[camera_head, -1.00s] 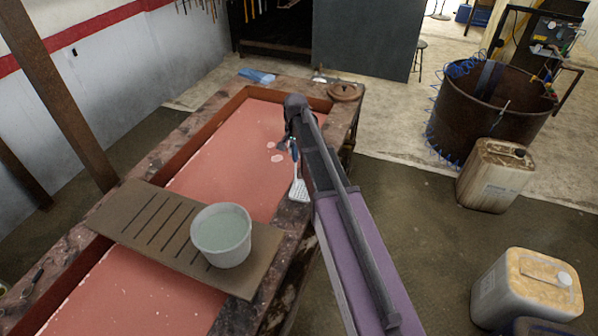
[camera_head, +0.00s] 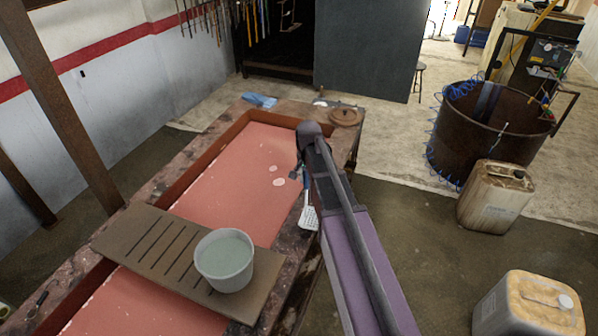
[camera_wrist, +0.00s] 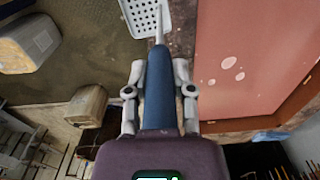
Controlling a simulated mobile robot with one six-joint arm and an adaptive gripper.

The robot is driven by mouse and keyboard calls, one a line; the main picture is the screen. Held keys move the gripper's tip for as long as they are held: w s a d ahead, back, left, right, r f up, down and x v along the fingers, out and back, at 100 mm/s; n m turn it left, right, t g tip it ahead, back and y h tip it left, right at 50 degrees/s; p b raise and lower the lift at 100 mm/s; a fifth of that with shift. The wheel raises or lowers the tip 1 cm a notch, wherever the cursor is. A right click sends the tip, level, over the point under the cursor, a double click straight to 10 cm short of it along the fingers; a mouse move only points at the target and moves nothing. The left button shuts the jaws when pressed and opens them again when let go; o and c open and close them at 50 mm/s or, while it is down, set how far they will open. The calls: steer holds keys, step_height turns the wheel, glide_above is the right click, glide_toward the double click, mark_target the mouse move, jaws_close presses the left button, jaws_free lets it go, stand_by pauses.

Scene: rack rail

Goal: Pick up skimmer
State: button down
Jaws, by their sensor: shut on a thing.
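The skimmer (camera_head: 308,217) has a pale, perforated flat head and a blue handle. In the head view its head hangs below my gripper (camera_head: 304,178), over the right rim of the basin. In the wrist view the skimmer's handle (camera_wrist: 160,90) runs up the middle between the two fingers of my gripper (camera_wrist: 160,85), which is shut on it. The perforated head (camera_wrist: 146,20) shows at the top of the wrist view, partly cut off by the frame edge. My arm hides part of the handle in the head view.
The stone-rimmed basin (camera_head: 172,170) holds pinkish-red liquid. A slotted board (camera_head: 125,236) lies across it with a white bucket (camera_head: 224,260) on top. A brown round lid (camera_head: 346,116) sits on the far rim corner. Jerrycans (camera_head: 495,197) and a rusty drum (camera_head: 500,120) stand on the floor to the right.

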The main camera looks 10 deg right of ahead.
steer(key=s+d+r, duration=0.1)
steer(key=s+d, duration=0.3)
steer(key=s, duration=0.5)
steer(key=shift+s+p, duration=0.3)
steer(key=shift+p, duration=0.1)
step_height(320, 180, up, 3)
steer(key=p, duration=0.3)
stand_by(0.4)
steer(key=shift+f, duration=0.1)
